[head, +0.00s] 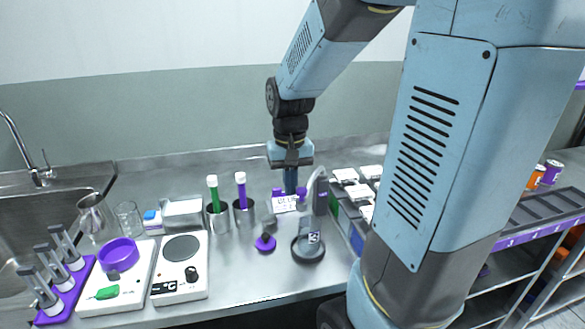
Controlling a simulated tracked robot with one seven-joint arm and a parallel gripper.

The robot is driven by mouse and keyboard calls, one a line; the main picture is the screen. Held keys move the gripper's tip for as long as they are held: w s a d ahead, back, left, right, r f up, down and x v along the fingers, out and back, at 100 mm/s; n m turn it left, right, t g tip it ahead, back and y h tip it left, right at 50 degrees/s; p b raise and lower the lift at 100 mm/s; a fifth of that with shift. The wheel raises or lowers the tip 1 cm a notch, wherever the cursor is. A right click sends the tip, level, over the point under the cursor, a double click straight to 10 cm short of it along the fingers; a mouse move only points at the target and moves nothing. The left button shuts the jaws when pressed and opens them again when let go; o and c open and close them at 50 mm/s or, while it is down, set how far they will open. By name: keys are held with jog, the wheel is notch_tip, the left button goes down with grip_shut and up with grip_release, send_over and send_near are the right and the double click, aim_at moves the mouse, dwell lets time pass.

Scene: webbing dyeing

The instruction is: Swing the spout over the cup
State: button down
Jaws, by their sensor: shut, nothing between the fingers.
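My gripper (290,188) is shut and empty, pointing down over the back of the steel counter. Just right of it stands a grey unit (320,195) with a curved arm at its top and a dark round base (308,249). The gripper is close to its upper part, but I cannot tell if they touch. A tap with a curved metal spout (17,140) rises at the sink on the far left, far from the gripper. I cannot tell which is the spout meant.
A purple-based item (265,243) stands near the unit.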

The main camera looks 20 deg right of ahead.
notch_tip(320, 180, up, 7)
dwell(1.3)
jog(key=shift+s, duration=0.1)
jog(key=s+a+r+n+t, duration=0.1)
jog(key=s+r+t, duration=0.1)
jog(key=s, duration=0.3)
jog(key=s+a+r+n+t, duration=0.1)
jog(key=s+r+t, duration=0.1)
jog(key=s, duration=0.4)
jog(key=shift+r+t, duration=0.3)
jog(key=shift+t, duration=0.5)
